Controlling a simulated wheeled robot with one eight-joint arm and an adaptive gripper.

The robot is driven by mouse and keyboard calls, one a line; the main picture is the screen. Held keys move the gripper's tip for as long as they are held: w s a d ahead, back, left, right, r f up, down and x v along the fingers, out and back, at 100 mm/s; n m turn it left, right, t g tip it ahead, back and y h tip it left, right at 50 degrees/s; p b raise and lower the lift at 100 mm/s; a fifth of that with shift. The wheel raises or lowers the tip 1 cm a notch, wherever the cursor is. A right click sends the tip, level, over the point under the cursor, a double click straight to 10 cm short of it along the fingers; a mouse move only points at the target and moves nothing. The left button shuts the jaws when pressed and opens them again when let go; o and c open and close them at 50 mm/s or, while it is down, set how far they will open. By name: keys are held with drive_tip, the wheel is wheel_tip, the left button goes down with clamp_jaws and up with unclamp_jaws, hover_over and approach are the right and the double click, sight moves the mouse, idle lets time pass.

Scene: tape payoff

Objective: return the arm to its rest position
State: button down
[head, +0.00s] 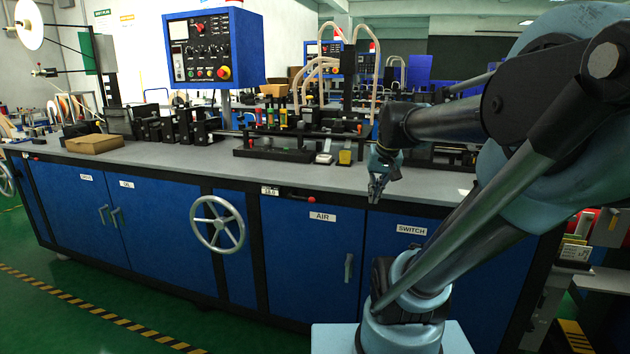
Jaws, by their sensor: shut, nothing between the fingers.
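My gripper (376,188) hangs at the end of my arm, in front of the machine bench near its front edge. Its fingers point down and look close together, with nothing seen between them. My arm reaches up on the right side of the view, bends, and comes back leftward to the gripper. The gripper shows against the grey bench top (235,176) and the top of the blue cabinet front. I cannot tell its exact gap to the bench edge.
The bench carries black tooling (275,150), a yellow block (345,157) and a cardboard tray (94,143). A blue control box (212,48) stands above it. A handwheel (217,224) juts from the cabinet front. Green floor (60,325) lies open at the front left.

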drive_tip(key=s+d+f+n+g+h, duration=0.1)
drive_tip(key=s+f, duration=1.2)
drive_tip(key=s, duration=0.1)
drive_tip(key=shift+s+d+g, duration=0.15)
drive_tip(key=shift+d+g, duration=0.15)
drive_tip(key=shift+f, duration=0.1)
drive_tip(key=shift+w+f, duration=0.2)
drive_tip(key=shift+w, duration=0.3)
